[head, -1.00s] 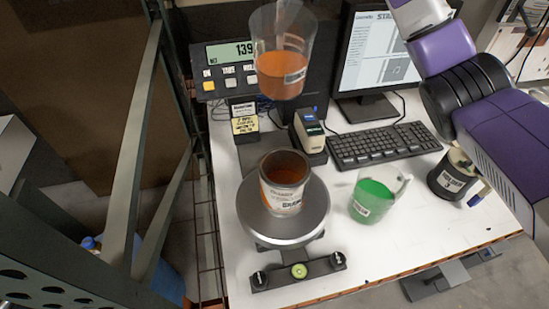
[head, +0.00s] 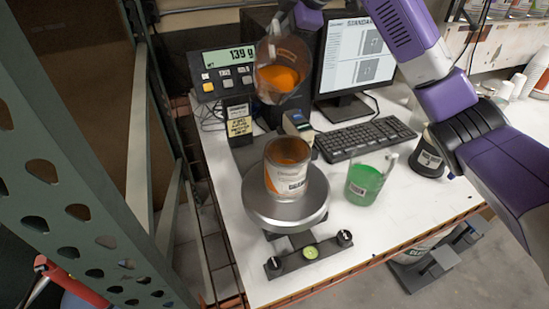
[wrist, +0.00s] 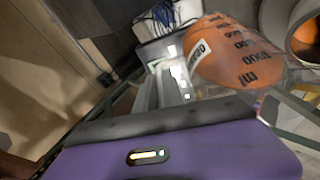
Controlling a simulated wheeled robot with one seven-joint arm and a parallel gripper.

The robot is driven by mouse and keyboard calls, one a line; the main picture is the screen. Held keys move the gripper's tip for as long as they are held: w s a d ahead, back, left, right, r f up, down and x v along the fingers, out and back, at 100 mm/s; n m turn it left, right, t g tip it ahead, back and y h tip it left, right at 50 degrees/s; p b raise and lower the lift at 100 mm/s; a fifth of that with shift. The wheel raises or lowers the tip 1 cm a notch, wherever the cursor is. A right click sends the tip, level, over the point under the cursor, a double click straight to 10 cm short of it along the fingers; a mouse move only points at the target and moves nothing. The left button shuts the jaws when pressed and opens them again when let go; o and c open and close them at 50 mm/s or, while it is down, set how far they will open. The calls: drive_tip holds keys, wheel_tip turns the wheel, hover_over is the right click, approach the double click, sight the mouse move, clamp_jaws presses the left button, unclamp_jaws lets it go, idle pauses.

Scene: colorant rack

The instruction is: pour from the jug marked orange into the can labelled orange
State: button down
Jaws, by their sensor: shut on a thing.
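A clear jug with orange liquid (head: 278,78) hangs above and behind the can in the head view, looking tilted. It also shows close up in the wrist view (wrist: 238,52), with dark graduation print and a white label that is hard to read. My gripper (head: 303,17) is at the top of the head view, shut on the jug; its fingertips are mostly hidden. The open can (head: 287,172) stands upright on the round scale plate (head: 262,210), with orange inside. Its label is too small to read surely. I see no stream between jug and can.
A jug of green liquid (head: 366,183) stands right of the can. A dark container (head: 430,160), keyboard (head: 365,137) and monitor (head: 350,60) are farther right and back. The scale display (head: 228,70) reads about 139 g. A green metal upright (head: 70,170) stands at left.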

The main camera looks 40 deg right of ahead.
drive_tip(key=shift+s+d+r, duration=0.1)
drive_tip(key=shift+d+r, duration=0.1)
drive_tip(key=shift+r, duration=0.05)
drive_tip(key=shift+a, duration=0.2)
drive_tip(key=shift+b, duration=0.3)
drive_tip(key=shift+s+d, duration=0.1)
drive_tip(key=shift+t, duration=0.3)
